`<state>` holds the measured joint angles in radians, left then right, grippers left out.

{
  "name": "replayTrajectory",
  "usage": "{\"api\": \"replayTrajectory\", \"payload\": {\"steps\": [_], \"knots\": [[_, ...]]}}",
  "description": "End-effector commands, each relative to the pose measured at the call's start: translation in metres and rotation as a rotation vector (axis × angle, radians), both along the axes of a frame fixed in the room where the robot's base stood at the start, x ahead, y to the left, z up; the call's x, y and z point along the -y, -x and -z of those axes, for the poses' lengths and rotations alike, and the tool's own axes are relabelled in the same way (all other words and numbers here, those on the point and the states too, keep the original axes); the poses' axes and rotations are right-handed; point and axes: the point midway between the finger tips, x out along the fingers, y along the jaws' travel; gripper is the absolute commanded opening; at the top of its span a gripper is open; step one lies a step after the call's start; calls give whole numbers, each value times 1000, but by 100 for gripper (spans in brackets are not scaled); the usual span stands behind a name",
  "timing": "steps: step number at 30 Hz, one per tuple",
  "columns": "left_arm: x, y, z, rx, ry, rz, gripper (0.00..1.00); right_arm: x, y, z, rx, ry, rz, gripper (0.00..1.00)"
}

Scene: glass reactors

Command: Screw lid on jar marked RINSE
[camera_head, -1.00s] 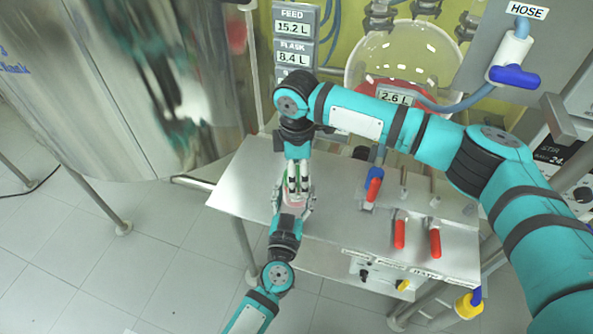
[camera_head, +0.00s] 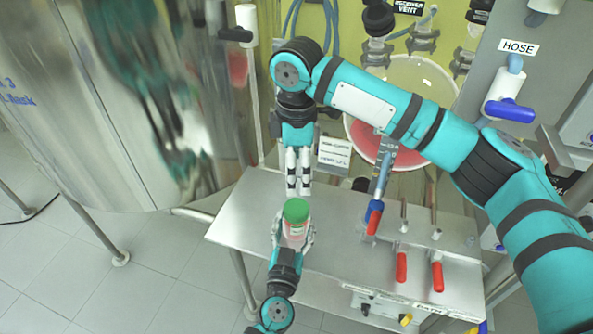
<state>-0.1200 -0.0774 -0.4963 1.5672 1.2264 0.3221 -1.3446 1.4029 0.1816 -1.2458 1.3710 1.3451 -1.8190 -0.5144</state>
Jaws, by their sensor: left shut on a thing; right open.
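A jar (camera_head: 294,228) with pinkish contents stands upright over the left part of the metal table, with a green lid (camera_head: 295,209) on its top. The lid looks level on the jar; how tightly it sits cannot be told. Any marking on the jar is too small to read. My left gripper (camera_head: 293,238) comes from below and is shut around the jar. My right gripper (camera_head: 298,190) points down just above and behind the lid, apart from it, open and empty.
The metal table (camera_head: 240,215) has free room at its left. Red-handled valves (camera_head: 401,267) and a blue-and-red valve (camera_head: 374,215) stand to the right. A large steel tank (camera_head: 100,110) is at the left, and a round glass vessel (camera_head: 415,85) stands behind my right arm.

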Motion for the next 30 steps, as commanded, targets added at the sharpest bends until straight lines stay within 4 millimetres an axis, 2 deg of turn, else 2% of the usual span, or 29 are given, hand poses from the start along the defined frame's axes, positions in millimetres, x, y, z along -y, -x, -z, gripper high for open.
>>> {"api": "replayTrajectory", "payload": {"steps": [2,3,9,20,23,30], "knots": [[0,0,1,-1,0,0,0,0,0,0,0,0,0,81],[0,0,0,-1,0,0,60,0,0,0,0,0,0,81],[0,0,0,-1,0,0,86,0,0,0,0,0,0,81],[-1,6,1,-2,0,0,86,0,0,0,0,0,0,81],[-4,19,2,-4,-1,0,86,0,0,0,0,0,0,81],[-13,69,2,-5,-1,2,86,0,0,0,0,0,0,81]]}}
